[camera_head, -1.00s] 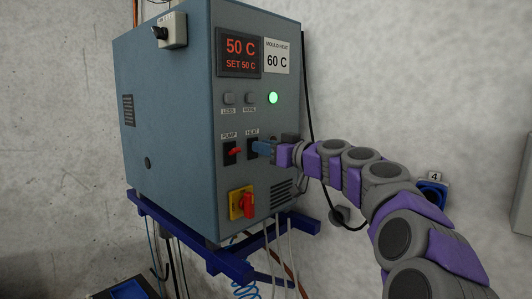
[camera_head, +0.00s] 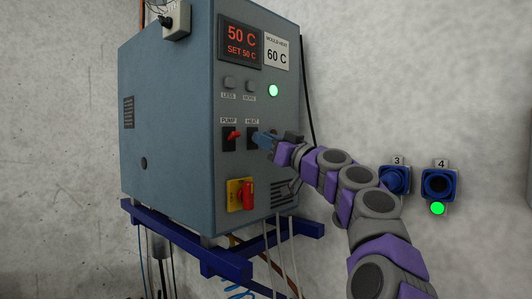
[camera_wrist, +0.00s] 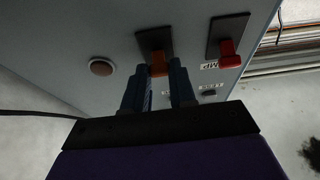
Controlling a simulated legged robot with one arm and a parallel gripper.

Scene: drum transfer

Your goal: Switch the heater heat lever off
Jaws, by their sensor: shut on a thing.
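The grey-blue heater box (camera_head: 170,120) has a HEAT switch plate (camera_head: 251,132) on its front, right of the red pump lever (camera_head: 233,136). My gripper (camera_head: 260,140) is at the HEAT switch, and its fingers hide the heat lever in the head view. In the wrist view the orange-red heat lever (camera_wrist: 159,63) sits between the two fingertips of my gripper (camera_wrist: 159,78), which is shut on it. The pump lever (camera_wrist: 229,55) stands apart to the right there. Whether the heat lever is up or down is hard to tell.
The display (camera_head: 241,44) reads 50 C, set 50 C. A green lamp (camera_head: 273,91) glows on the panel. The red main switch (camera_head: 248,195) is below. Blue wall fittings 3 (camera_head: 395,180) and 4 (camera_head: 438,184) are at right. A blue bracket (camera_head: 180,240) carries the heater.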

